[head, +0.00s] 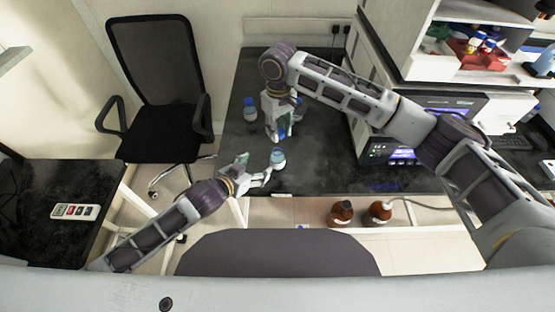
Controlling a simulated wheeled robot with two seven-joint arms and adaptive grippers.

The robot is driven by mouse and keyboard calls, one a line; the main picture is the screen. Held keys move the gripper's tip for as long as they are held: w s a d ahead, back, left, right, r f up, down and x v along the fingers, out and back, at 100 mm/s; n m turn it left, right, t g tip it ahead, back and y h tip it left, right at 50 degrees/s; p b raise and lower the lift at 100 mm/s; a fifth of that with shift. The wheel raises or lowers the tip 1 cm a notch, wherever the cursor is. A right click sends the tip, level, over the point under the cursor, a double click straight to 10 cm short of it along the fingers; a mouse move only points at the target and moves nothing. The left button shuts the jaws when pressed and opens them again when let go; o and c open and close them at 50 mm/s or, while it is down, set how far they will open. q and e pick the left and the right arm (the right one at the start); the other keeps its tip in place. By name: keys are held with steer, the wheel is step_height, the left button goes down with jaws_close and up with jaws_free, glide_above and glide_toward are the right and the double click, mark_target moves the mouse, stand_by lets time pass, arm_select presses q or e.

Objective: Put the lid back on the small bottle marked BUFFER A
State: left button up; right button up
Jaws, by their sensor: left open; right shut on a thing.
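A small bottle (278,160) with a blue top and pale body stands on the black bench near its front edge. Its label is too small to read. My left gripper (260,168) is open, just left of this bottle, with its fingers spread and apart from it. My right gripper (276,136) points down just above and behind the bottle. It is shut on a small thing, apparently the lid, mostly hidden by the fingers. I cannot tell whether the lid touches the bottle.
Another blue-capped bottle (250,110) stands farther back on the bench (321,174). A blue cap (299,101) shows behind my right gripper. Two brown bottles (341,213) stand below the bench front. An instrument (400,153) stands right; a chair (160,100) stands left.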

mark_target(272, 160)
arm_select(q)
steer(key=shift+d+r+m+h, duration=0.1)
steer(key=shift+d+m+h, duration=0.1)
steer(key=shift+m+h, duration=0.4)
arm_select(e)
steer(key=shift+a, duration=0.1)
arm_select(q)
steer(key=shift+s+a+m+g+h, duration=0.25)
steer(key=shift+a+m+g+h, duration=0.15)
steer(key=shift+h, duration=0.4)
arm_select(e)
steer(key=shift+a+r, duration=0.1)
arm_select(q)
steer(key=shift+w+d, duration=0.1)
steer(key=shift+d, duration=0.05)
steer(key=shift+x, duration=5.9)
steer(key=shift+c, duration=0.5)
steer(key=c, duration=1.4)
steer(key=shift+c, duration=0.3)
arm_select(e)
steer(key=shift+f, duration=2.45)
